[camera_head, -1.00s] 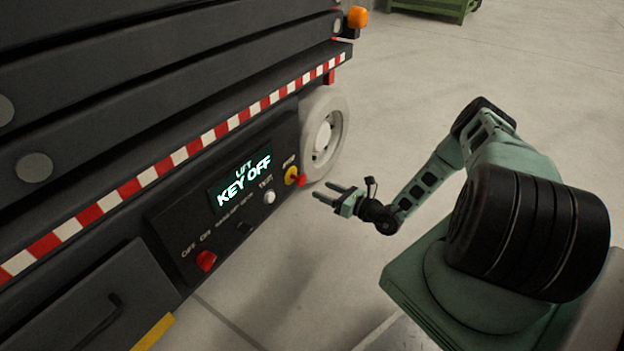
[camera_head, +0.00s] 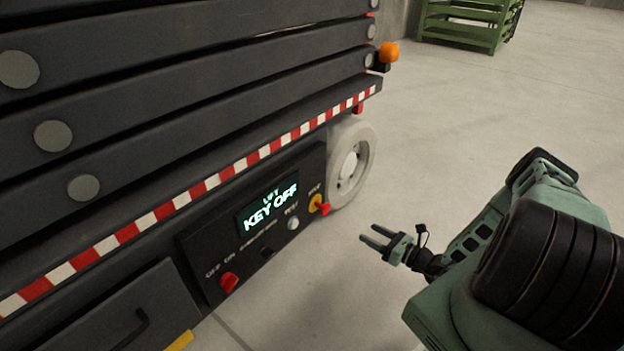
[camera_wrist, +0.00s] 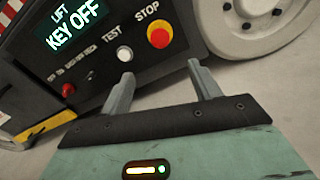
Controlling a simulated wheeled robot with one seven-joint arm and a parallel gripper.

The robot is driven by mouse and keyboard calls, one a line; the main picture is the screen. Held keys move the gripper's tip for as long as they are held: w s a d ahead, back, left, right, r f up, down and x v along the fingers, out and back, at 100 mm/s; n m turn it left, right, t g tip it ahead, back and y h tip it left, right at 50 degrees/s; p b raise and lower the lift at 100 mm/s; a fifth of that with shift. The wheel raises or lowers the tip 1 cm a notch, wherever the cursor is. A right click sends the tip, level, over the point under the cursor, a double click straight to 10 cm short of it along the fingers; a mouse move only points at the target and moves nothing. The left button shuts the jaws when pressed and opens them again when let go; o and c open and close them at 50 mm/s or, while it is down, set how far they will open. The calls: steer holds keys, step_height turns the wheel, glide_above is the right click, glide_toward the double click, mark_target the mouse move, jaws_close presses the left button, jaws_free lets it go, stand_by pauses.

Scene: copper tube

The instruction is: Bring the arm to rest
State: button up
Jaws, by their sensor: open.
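My gripper (camera_head: 370,234) is open and empty. In the head view it hangs in free air to the right of the dark lift's control panel (camera_head: 215,262), with its fingers pointing left toward the panel. My arm is folded back close to my body at the right. In the wrist view the two fingers (camera_wrist: 163,78) stand apart with nothing between them. Beyond them are the red STOP button (camera_wrist: 159,37) on its yellow ring and the white TEST button (camera_wrist: 124,54). The panel display (camera_wrist: 76,24) reads "LIFT KEY OFF".
The lift's red-and-white striped edge (camera_head: 182,200) runs above the panel. A pale wheel (camera_head: 352,165) and an orange lamp (camera_head: 389,53) are at its end. A red switch (camera_head: 228,282) sits on the panel. A green rack (camera_head: 465,25) stands far back. The grey floor between is clear.

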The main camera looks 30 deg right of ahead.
steer(key=shift+r, duration=0.1)
steer(key=a+r+n+g+y+p, duration=0.2)
steer(key=a+r+n+g+y, duration=0.6)
steer(key=a+r+n+g, duration=1.15)
steer(key=s+a+r+n+t+h+p, duration=0.1)
steer(key=s+a+r+n+h, duration=0.65)
steer(key=s+r+n, duration=0.3)
steer(key=s+a+r+n+t+h+p, duration=0.1)
steer(key=s+a+r+n+h, duration=0.6)
steer(key=s+r+n, duration=0.4)
step_height(320, 180, up, 37)
steer(key=a+n+p, duration=0.1)
steer(key=p, duration=3.7)
steer(key=shift+a+r+n+y, duration=0.2)
steer(key=shift+n+y, duration=0.1)
steer(key=shift+y, duration=0.15)
steer(key=shift+w+t, duration=0.1)
steer(key=shift+t, duration=0.15)
